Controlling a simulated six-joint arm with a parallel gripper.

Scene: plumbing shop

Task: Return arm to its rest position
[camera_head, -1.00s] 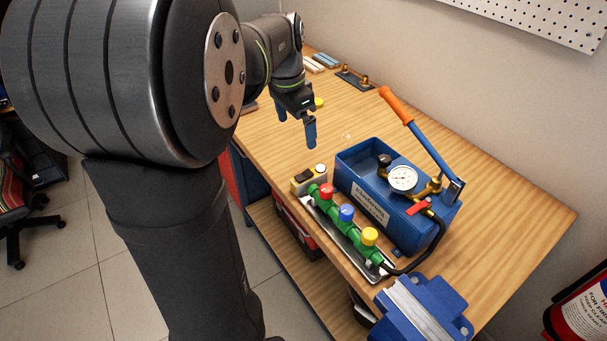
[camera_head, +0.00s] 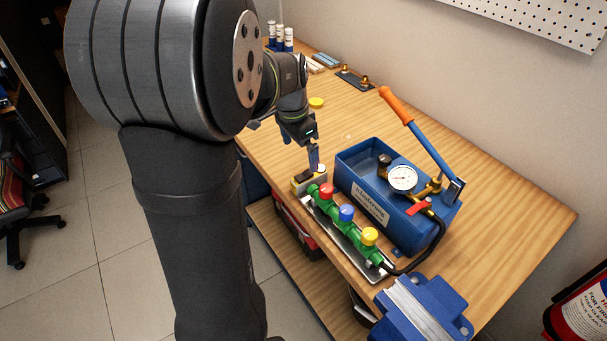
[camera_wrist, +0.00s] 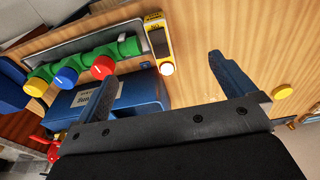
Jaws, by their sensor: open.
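My gripper (camera_head: 312,158) hangs over the wooden bench (camera_head: 500,240), near the left end of the blue pump tank in the head view. In the wrist view my gripper (camera_wrist: 165,85) shows its two blue fingers spread apart with nothing between them. Past the fingers lie a yellow and black switch box (camera_wrist: 158,42) with a lit round button and the green pipe manifold (camera_wrist: 128,48). In the head view the switch box (camera_head: 305,182) sits just below the fingertips; I cannot tell the exact gap.
The blue pump tank (camera_head: 365,198) carries a gauge (camera_head: 403,178) and an orange-handled lever (camera_head: 397,105). The manifold (camera_head: 330,205) has red, blue and yellow caps. A blue vise (camera_head: 425,310) stands in front. A yellow disc (camera_head: 316,102) lies behind my gripper. The bench's right side is clear.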

